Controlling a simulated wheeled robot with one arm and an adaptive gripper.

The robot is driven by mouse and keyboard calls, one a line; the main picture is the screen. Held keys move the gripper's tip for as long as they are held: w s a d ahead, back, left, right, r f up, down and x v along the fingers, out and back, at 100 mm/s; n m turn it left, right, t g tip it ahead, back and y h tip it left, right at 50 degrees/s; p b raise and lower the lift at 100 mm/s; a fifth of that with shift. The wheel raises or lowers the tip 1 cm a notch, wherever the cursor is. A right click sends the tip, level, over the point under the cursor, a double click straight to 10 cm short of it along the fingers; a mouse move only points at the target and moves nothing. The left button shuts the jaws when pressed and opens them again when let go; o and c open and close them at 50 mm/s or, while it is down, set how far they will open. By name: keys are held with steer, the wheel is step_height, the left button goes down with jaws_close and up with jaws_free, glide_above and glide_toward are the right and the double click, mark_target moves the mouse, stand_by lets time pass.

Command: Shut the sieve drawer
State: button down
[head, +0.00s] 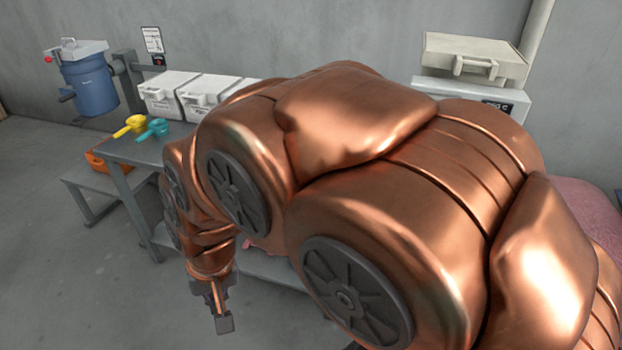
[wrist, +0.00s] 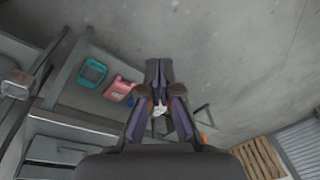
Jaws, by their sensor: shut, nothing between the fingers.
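My gripper (head: 222,318) hangs low at the end of my copper arm in the head view, over the grey floor and apart from the bench. In the wrist view its fingers (wrist: 159,66) meet at the tips and hold nothing. I cannot tell for certain which thing is the sieve drawer. A pale grey block (wrist: 17,82), perhaps a handle, sticks out from a grey unit at the left of the wrist view. Below it is a grey front with a dark gap (wrist: 45,152), possibly a drawer. My arm hides much of the bench in the head view.
White handled boxes (head: 168,97) stand on the bench (head: 165,152), with yellow (head: 130,125) and teal (head: 153,129) scoops. A beige handled case (head: 470,62) stands at right. A teal tray (wrist: 92,71) and pink item (wrist: 119,89) lie left of my fingers. Floor (wrist: 225,50) is clear ahead.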

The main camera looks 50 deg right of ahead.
steer(key=w+d+f+m+t+h+b, duration=0.25)
steer(key=w+d+f+m+b, duration=0.3)
steer(key=w+d, duration=0.3)
steer(key=w+d+f+m+t+h+b, duration=0.2)
steer(key=w+d+f+m+t+b, duration=0.25)
steer(key=w+d+m, duration=0.45)
steer(key=s+d+m+h+b, duration=0.1)
steer(key=d+m+h, duration=0.3)
steer(key=d, duration=0.5)
steer(key=d+f+m+g+h+b, duration=0.1)
steer(key=d+m+h+b, duration=0.2)
steer(key=d, duration=0.7)
steer(key=s+d+f+m+g+h+b, duration=0.1)
steer(key=d+m+h+b, duration=0.1)
steer(key=d+m+h, duration=0.3)
steer(key=shift+s+d+f+h, duration=0.15)
steer(key=shift+d+h, duration=0.15)
steer(key=shift+d, duration=0.9)
steer(key=shift+s+d+f+h, duration=0.15)
steer(key=shift+d+h, duration=0.1)
steer(key=shift+d, duration=0.9)
steer(key=shift+x, duration=4.85)
steer(key=shift+w, duration=0.15)
